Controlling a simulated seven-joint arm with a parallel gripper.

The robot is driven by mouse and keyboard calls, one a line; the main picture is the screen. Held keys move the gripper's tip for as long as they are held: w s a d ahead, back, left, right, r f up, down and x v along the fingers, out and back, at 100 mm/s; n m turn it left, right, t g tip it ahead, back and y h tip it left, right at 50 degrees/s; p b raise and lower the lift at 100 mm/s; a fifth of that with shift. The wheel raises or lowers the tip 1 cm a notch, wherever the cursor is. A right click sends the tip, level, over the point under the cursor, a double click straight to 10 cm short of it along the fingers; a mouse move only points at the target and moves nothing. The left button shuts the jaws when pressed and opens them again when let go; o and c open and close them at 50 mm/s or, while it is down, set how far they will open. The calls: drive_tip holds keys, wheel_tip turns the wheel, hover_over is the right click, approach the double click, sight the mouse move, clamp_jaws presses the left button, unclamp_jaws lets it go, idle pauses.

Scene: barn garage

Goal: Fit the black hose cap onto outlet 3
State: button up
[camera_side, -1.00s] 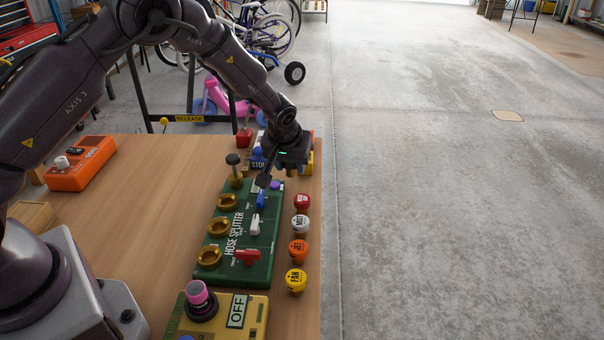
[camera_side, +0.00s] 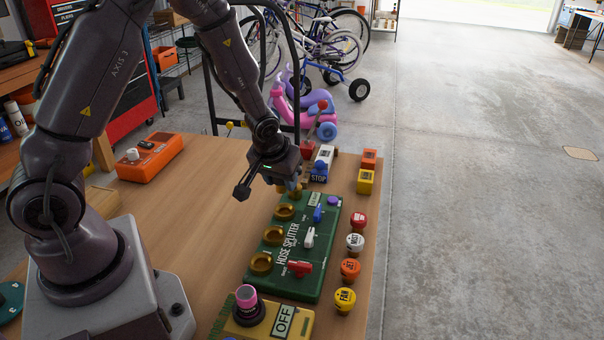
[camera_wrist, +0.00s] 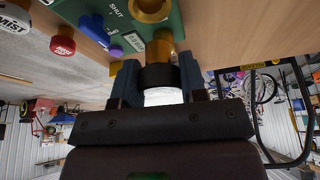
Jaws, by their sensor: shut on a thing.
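The green hose splitter board (camera_side: 312,285) lies on the bench. Three open brass rings line its left side: near (camera_side: 261,263), middle (camera_side: 273,236) and far (camera_side: 284,212). Outlet numbers are not readable. At the far end a brass piece (camera_side: 292,187) stands under my gripper (camera_side: 288,182). In the wrist view my gripper (camera_wrist: 160,88) is shut on the black hose cap (camera_wrist: 160,77), a finger on each side. The cap meets a brass piece (camera_wrist: 166,46) beside a pale label. I cannot tell whether it is seated there. In the side view my gripper hides the cap.
Blue (camera_side: 317,214), white (camera_side: 309,237) and red (camera_side: 299,268) levers rise from the board. Several round buttons, one red (camera_side: 358,219), stand to its right. A yellow OFF box (camera_side: 262,322) is in front. A STOP switch (camera_side: 321,164) stands behind. Bare bench lies left.

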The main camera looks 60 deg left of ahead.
sight(283, 191)
drive_tip(key=shift+w+d+f, duration=0.15)
drive_tip(key=shift+f, duration=2.7)
drive_tip(key=shift+f, duration=0.1)
drive_tip(key=shift+r, duration=0.35)
drive_tip(key=shift+r, duration=0.45)
drive_tip(key=shift+f, duration=0.6)
idle(0.6)
drive_tip(key=shift+r, duration=0.65)
drive_tip(key=shift+f, duration=0.8)
idle(0.5)
